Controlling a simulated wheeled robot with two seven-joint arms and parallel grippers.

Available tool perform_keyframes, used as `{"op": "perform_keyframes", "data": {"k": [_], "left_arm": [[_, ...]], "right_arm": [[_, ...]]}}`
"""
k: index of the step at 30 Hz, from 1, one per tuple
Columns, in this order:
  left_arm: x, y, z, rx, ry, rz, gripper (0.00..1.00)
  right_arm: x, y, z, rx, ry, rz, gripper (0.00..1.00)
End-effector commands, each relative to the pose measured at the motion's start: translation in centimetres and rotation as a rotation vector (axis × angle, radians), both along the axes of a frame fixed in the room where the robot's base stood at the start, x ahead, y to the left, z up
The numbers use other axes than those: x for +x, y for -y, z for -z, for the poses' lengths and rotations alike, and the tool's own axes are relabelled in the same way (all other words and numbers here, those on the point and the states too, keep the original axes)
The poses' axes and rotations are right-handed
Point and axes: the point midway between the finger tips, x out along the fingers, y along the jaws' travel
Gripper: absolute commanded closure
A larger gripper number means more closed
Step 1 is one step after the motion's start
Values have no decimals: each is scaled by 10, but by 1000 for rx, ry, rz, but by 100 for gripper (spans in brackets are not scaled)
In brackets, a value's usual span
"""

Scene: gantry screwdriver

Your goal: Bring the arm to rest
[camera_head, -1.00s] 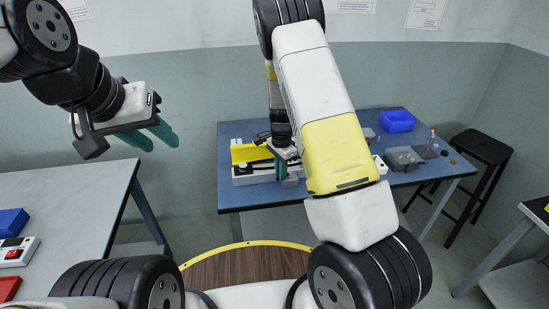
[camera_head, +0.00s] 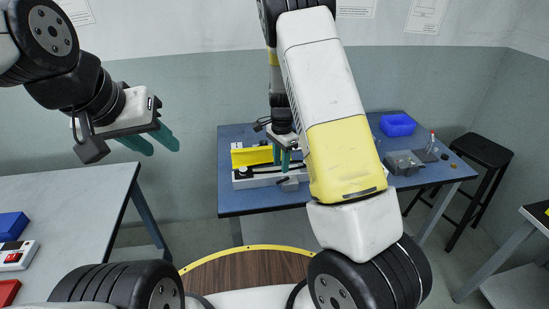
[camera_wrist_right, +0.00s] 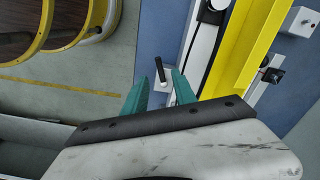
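My left gripper (camera_head: 164,146) hangs at the upper left in the head view, with two teal fingers apart and nothing between them. My right gripper (camera_head: 286,162) is above the blue table, partly behind my right arm. In the right wrist view its teal fingers (camera_wrist_right: 158,80) are apart and empty. A small grey block with a black handle (camera_wrist_right: 161,72) lies beyond the fingertips; the block (camera_head: 289,185) also shows below the gripper in the head view. The yellow beam (camera_head: 252,156) of the gantry runs beside the right gripper, above a white rail.
The blue table (camera_head: 235,203) also holds a blue bin (camera_head: 397,125), a grey box (camera_head: 403,163) and small items at its right. A black stool (camera_head: 482,147) stands to the right. A grey table (camera_head: 75,205) with a blue bin (camera_head: 12,225) is at the left.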

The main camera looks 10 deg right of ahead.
Motion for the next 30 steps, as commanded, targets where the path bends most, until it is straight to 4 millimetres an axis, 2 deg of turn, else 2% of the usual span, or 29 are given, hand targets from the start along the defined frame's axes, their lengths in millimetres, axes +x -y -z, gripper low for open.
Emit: {"op": "perform_keyframes", "data": {"k": [4,14,17,20,23,30], "left_arm": [[0,0,0,0,0,0,64],[0,0,0,0,0,0,64],[0,0,0,0,0,0,64],[0,0,0,0,0,0,64],[0,0,0,0,0,0,64],[0,0,0,0,0,0,64]], "right_arm": [[0,0,-13,0,1,0,67],[0,0,-16,0,0,1,67],[-2,0,-23,12,7,-12,67],[-9,-1,-46,46,29,-54,67],[-24,-2,-82,95,70,-134,67],[-79,-2,-174,172,217,-402,67]]}}
